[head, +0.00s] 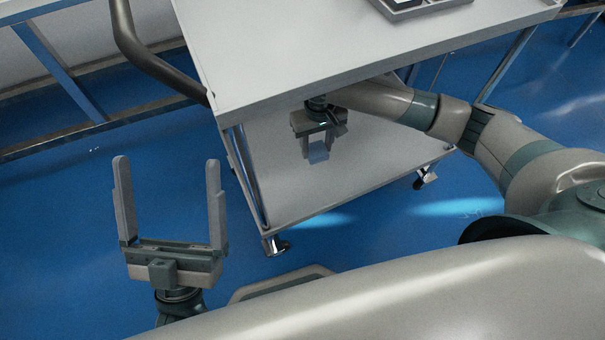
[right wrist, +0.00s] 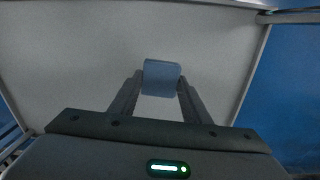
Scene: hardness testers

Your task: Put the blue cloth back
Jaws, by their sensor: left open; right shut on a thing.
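The blue cloth (right wrist: 161,78) shows as a small pale blue block between the fingers of my right gripper (right wrist: 160,90) in the right wrist view. In the head view my right gripper (head: 319,143) is under the cart's top, over the lower shelf, and shut on the cloth (head: 318,152). I cannot tell whether the cloth touches the shelf. My left gripper (head: 168,205) is open and empty, over the floor left of the cart.
The cart (head: 330,50) has a grey top, a lower shelf (head: 290,200), metal posts and casters. A dark handle (head: 150,60) curves at its left. A grey tray (head: 410,8) sits on its top. The lower shelf around my right gripper looks bare.

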